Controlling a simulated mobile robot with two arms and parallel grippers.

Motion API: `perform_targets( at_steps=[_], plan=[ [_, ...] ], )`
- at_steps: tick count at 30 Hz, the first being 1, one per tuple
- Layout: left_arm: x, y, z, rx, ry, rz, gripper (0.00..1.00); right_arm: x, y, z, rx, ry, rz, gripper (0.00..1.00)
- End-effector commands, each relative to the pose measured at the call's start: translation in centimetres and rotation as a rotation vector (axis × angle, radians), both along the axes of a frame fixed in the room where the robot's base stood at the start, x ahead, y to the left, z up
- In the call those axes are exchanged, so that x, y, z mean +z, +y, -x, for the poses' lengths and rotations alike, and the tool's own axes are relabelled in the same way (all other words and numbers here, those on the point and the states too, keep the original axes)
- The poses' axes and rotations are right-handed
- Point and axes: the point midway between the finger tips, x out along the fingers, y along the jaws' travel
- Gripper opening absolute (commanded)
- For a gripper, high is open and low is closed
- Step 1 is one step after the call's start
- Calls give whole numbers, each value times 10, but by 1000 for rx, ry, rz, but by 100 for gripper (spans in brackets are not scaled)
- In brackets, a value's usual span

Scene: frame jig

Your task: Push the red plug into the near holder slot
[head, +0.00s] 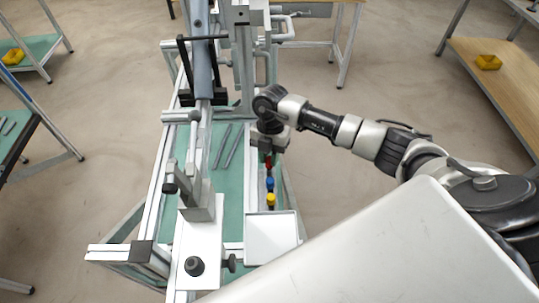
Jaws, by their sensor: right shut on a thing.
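The red plug (268,160) is small and shows just below my right gripper (270,150), which points down from the end of my right arm and is shut on it. The gripper hides the top of the plug. The holder (262,208) is a narrow light strip along the right side of the green bench. A blue plug (270,184) and a yellow plug (271,200) stand in line on it, nearer than the red one. I cannot tell whether the red plug touches a slot. My left gripper is not in view.
A metal frame jig (206,180) with clamps and a long grey tube (200,55) stands left of the plugs. A white tray (271,240) lies at the near end. The floor right of the bench is open. Side tables hold yellow bins (488,62).

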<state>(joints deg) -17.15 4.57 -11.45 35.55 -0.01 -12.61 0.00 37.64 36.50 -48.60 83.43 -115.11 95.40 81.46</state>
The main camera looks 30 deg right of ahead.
Motion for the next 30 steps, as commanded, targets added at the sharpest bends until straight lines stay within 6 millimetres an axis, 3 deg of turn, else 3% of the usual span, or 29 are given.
perform_targets(
  at_steps=[30],
  plan=[
    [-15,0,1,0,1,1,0,-21,0,0,0,1,1,0]
  ],
)
